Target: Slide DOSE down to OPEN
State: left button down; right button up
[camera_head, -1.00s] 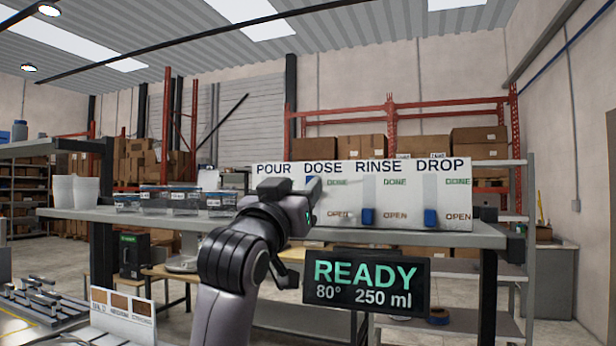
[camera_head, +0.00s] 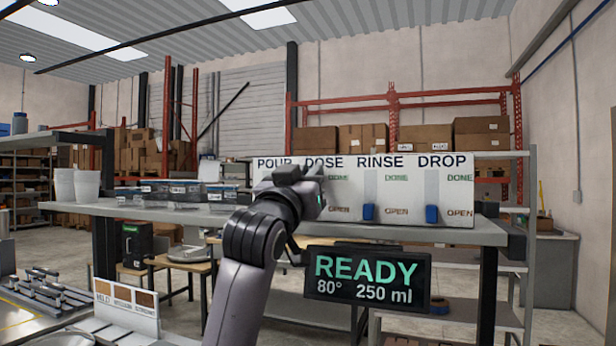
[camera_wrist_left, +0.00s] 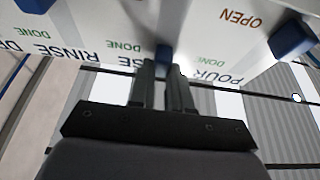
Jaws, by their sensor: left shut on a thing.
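A white panel (camera_head: 410,210) carries the labels POUR, DOSE, RINSE and DROP, with a slot and blue slider under them. My left gripper (camera_head: 318,180) is at the DOSE column and hides its slider in the head view. In the left wrist view, which shows the panel upside down, the left gripper (camera_wrist_left: 163,75) is shut on the blue DOSE slider (camera_wrist_left: 162,53), near the DONE end. The OPEN mark (camera_head: 339,210) of DOSE lies below the gripper. My right gripper is not in view.
The RINSE slider (camera_head: 368,212) and DROP slider (camera_head: 432,214) sit low, beside their OPEN marks. The POUR slider (camera_wrist_left: 290,37) is near OPEN too. A READY display (camera_head: 366,276) hangs below the shelf. Lidded containers (camera_head: 187,194) stand left of the panel.

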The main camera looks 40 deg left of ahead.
pick_arm(q)
notch_tip(320, 180, down, 6)
jog(key=b, duration=0.3)
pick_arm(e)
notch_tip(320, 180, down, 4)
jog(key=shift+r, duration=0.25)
pick_arm(q)
jog(key=shift+w+f, duration=0.1)
jog(key=c, duration=1)
grip_release()
jog(key=shift+c, duration=0.2)
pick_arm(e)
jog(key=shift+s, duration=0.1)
